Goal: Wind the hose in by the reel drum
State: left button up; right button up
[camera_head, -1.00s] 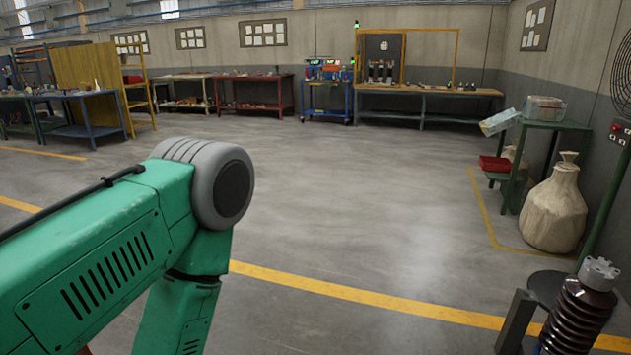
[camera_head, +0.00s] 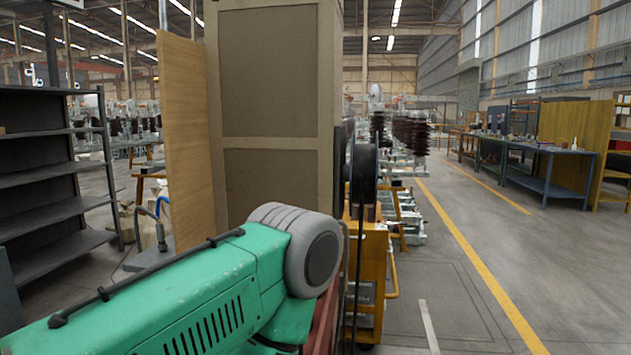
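A black round drum (camera_head: 364,173), which looks like the reel, stands partly edge-on at the right side of a tall brown cabinet. A thin dark line (camera_head: 357,270), possibly the hose, hangs below it; its lower end is hidden. I cannot make out a crank or how much is wound. My green arm comes in from the left and crosses in front of the cabinet's base, below and left of the drum. Neither of my grippers is in view.
The tall cabinet (camera_head: 270,110) stands close ahead, with a wooden panel (camera_head: 185,140) at its left. A dark shelf rack (camera_head: 50,175) is at the left. A yellow cart (camera_head: 373,262) stands beneath the drum. Open floor with yellow lines lies to the right.

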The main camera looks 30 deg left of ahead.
aim_at(364, 158)
jog(key=i+l+u, duration=0.45)
jog(key=u, duration=0.2)
jog(key=i+l+u, duration=0.15)
jog(key=l+u, duration=0.2)
jog(key=l, duration=0.15)
jog(key=i+l+u, duration=0.1)
jog(key=l+u, duration=0.2)
jog(key=i+l+u, duration=0.1)
jog(key=u, duration=0.45)
